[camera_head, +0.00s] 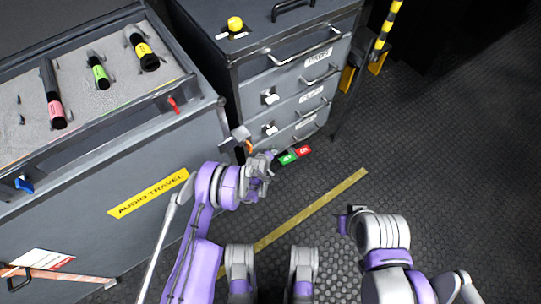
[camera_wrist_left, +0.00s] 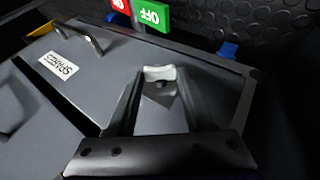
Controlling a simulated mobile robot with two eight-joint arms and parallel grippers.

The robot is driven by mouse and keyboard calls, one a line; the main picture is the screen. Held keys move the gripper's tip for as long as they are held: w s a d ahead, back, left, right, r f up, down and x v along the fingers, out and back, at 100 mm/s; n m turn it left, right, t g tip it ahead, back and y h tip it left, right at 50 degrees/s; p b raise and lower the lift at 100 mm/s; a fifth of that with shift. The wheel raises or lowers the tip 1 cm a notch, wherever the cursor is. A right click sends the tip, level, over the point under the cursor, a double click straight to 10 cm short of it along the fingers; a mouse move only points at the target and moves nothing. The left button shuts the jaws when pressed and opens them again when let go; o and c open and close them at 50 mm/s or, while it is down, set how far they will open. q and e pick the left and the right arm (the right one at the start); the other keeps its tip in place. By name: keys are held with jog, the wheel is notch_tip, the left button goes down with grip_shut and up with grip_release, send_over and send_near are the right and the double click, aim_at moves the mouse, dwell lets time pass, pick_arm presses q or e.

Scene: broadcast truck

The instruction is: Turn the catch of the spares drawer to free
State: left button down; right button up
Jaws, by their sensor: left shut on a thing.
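The spares drawer (camera_wrist_left: 60,90) carries a white SPARES label in the left wrist view. Its catch (camera_wrist_left: 160,73) is a small pale lever on a dark base, lying crosswise in that view. The fingers of my left gripper (camera_wrist_left: 161,88) are on either side of the catch and shut on it. In the head view my left gripper (camera_head: 264,163) is at the lower front of the grey drawer cabinet (camera_head: 238,92) and hides this catch. My right gripper (camera_head: 346,222) is over the floor, away from the cabinet; its jaw opening is unclear.
Two more white catches (camera_head: 270,97) (camera_head: 270,129) show on the drawers above. A grey case (camera_head: 150,150) stands close on the left. The floor to the right is clear.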

dwell(0.3)
pick_arm(q)
jog(key=shift+c, duration=1.4)
grip_release()
jog(key=p+v, duration=0.2)
jog(key=v, duration=0.8)
jog(key=shift+s+r+p, duration=0.3)
jog(key=shift+p, duration=0.1)
jog(key=shift+a, duration=0.1)
